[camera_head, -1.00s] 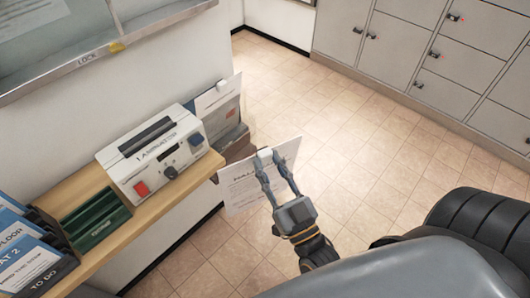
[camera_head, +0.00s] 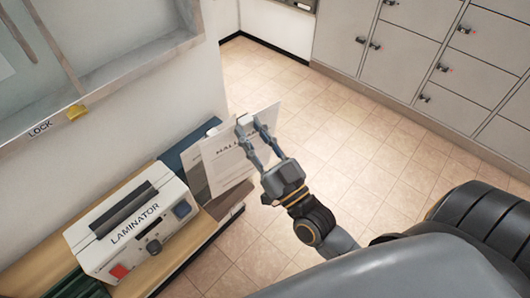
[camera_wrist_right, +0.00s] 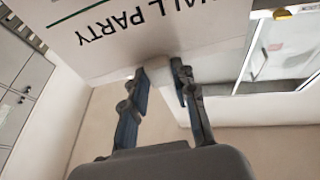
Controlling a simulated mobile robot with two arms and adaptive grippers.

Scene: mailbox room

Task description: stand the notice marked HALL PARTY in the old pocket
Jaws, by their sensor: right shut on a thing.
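The notice (camera_head: 225,160) is a white sheet with a partly covered heading that starts "HALL". In the right wrist view its heading reads upside down, ending in "ALL PARTY" (camera_wrist_right: 140,28). My right gripper (camera_head: 251,123) is shut on its upper edge, and the fingers also show in the right wrist view (camera_wrist_right: 160,76). The sheet hangs tilted in front of the shelf's far end. Behind it stand a dark blue panel (camera_head: 183,151) and a brown part (camera_head: 196,183), partly hidden by the sheet. No pocket label is readable, so I cannot tell which is the old pocket. My left gripper is out of view.
A white laminator (camera_head: 128,228) stands on the wooden shelf (camera_head: 188,242), close to the notice. A green tray (camera_head: 78,287) is at the lower left. A glazed wall case (camera_head: 95,75) with a lock hangs above. Grey lockers (camera_head: 400,60) stand across open tiled floor (camera_head: 330,150).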

